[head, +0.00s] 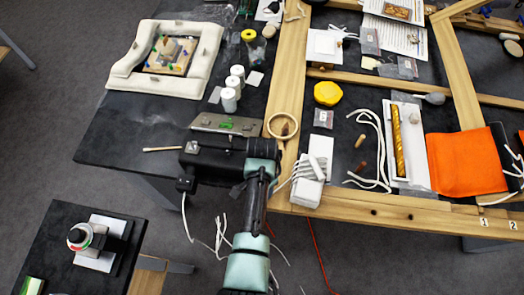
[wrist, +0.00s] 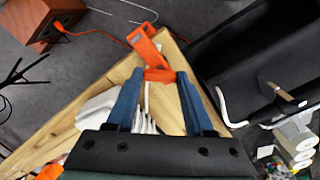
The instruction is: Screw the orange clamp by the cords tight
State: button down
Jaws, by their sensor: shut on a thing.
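The orange clamp (wrist: 146,46) sits at the corner of the wooden frame in the wrist view. My gripper (wrist: 160,77) has its blue fingers on either side of an orange piece at the clamp's near end and is shut on it. White cords (wrist: 146,121) lie between and below the fingers, beside a white block (wrist: 98,107). In the head view my arm hides the clamp and the fingertips. The white cords (head: 284,182) and the block (head: 308,193) show there just right of my arm.
A dark table (head: 125,140) with white jars (head: 229,99) is at left. A wooden box (wrist: 42,22) stands on the floor.

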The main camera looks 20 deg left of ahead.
jog(key=m, duration=0.5)
jog(key=shift+m, duration=0.3)
jog(key=shift+m+p, duration=0.3)
jog(key=shift+m, duration=1.8)
jog(key=shift+c, duration=1.4)
grip_release()
notch_tip(320, 180, up, 13)
jog(key=b, duration=0.2)
